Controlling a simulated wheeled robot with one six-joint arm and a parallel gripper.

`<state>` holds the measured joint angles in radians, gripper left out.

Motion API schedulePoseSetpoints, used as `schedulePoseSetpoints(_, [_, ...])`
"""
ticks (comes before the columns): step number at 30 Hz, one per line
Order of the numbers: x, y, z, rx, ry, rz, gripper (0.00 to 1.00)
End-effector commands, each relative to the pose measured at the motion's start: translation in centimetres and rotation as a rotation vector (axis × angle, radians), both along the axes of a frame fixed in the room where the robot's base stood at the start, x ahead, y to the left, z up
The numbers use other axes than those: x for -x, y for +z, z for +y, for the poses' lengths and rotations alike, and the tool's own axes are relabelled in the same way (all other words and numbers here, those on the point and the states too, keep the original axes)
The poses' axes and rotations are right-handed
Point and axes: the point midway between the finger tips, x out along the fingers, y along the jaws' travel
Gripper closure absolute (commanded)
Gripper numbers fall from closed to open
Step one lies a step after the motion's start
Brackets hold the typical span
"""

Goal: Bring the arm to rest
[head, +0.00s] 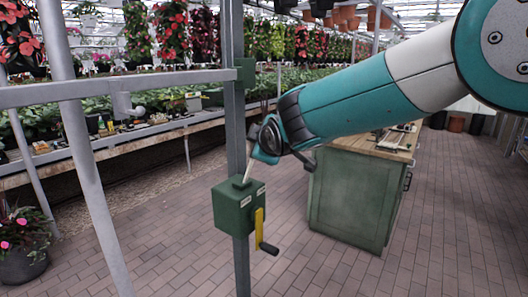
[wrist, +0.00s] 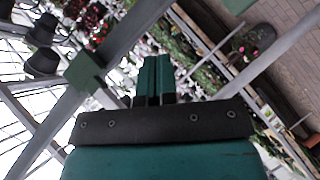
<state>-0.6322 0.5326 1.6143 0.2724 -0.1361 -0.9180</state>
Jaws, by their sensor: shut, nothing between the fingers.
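My teal and white arm reaches in from the upper right in the head view. My gripper (head: 263,152) is at its end, in front of or beside the grey upright post (head: 236,110); I cannot tell whether they touch. In the wrist view the two teal fingers (wrist: 153,70) stand side by side, shut with nothing between them. Below the gripper, a green box (head: 238,207) is fixed to the post. It has a yellow crank (head: 259,228) with a black handle on its side. A thin pale rod (head: 247,172) rises from its top toward my gripper.
A grey horizontal rail (head: 120,87) and a slanted pole (head: 80,150) stand at left. A green cabinet (head: 350,200) with a wooden top stands under my arm. Plant benches (head: 150,130) line the back. A potted plant (head: 22,245) is at lower left. Brick floor (head: 450,220) is clear at right.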

Motion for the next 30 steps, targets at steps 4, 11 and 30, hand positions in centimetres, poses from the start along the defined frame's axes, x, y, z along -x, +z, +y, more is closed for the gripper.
schedulePoseSetpoints(4, [1.0, 0.4, -0.4, 0.0, 0.001, 0.0, 1.0])
schedulePoseSetpoints(11, [1.1, 0.6, -0.6, 0.0, -0.001, 0.001, 1.0])
schedulePoseSetpoints(30, [25.0, -3.8, -14.4, -0.35, -0.294, 0.925, 1.0])
